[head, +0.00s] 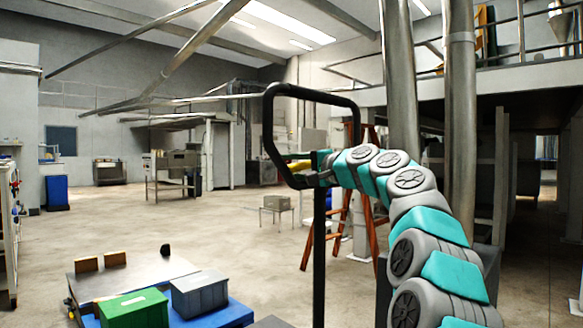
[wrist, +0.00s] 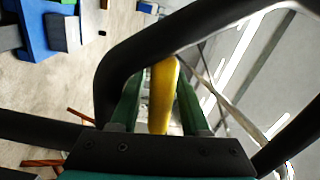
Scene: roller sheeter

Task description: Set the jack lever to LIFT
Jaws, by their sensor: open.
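The jack's black loop handle (head: 268,125) stands upright on a dark post in the head view. The yellow jack lever (head: 299,165) shows inside the lower part of the loop. My gripper (head: 318,161) reaches in from the right at the lever. In the wrist view the yellow lever (wrist: 163,85) runs lengthwise between the two green fingers of my gripper (wrist: 160,78), which are open on either side of it. The black loop (wrist: 108,75) arches around and across the fingertips. I cannot tell whether a finger touches the lever. No lever markings are readable.
A grey bin (head: 200,294) and a green bin (head: 133,310) stand on a blue surface at the lower left, beside a low table (head: 95,283) with small blocks. An orange ladder (head: 372,215) and metal columns (head: 461,120) stand behind my arm. The floor at left centre is clear.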

